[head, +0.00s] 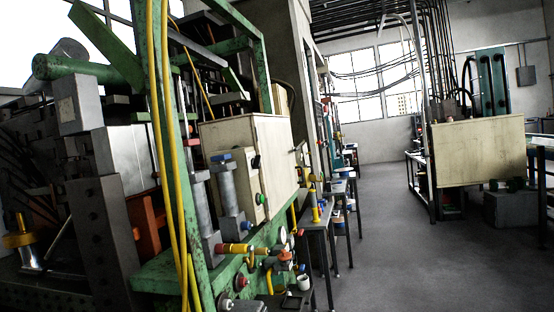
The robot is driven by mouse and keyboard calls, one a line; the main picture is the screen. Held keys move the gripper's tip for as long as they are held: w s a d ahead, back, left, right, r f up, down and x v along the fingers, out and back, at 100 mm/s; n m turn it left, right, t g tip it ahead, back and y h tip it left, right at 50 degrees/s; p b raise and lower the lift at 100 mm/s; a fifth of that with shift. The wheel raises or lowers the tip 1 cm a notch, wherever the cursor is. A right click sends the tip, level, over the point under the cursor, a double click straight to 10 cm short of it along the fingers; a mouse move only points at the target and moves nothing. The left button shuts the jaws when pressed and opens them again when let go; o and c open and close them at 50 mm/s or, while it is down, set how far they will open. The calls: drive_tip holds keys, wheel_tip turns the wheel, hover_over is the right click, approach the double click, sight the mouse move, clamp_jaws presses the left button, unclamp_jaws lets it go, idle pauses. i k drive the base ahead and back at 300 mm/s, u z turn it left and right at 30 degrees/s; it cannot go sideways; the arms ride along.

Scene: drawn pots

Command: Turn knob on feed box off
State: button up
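A cream box (270,145) sits on the green machine frame, left of the picture's middle. A smaller cream control box (241,190) is on its left front side. It carries a dark knob or switch (256,162) and a green round button (260,199) below it. I cannot tell for sure which box is the feed box, or which way the dark knob is turned; it is too small. My gripper is not seen in this view, and nothing that I can identify as its fingers shows near the boxes.
The green frame (165,130) with yellow hoses (157,110) stands close at the left. Red-ended fittings and gauges (283,256) stick out below the control box. Small tables (318,228) line the machine. The grey floor (375,250) is clear at right, up to another cream-panelled machine (480,150).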

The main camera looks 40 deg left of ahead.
sight(255, 163)
drive_tip(key=z, duration=0.1)
drive_tip(key=i, duration=0.65)
drive_tip(key=u, duration=1.1)
drive_tip(key=i, duration=0.6)
drive_tip(key=z, duration=0.65)
drive_tip(key=i, duration=1.65)
drive_tip(key=u, duration=0.6)
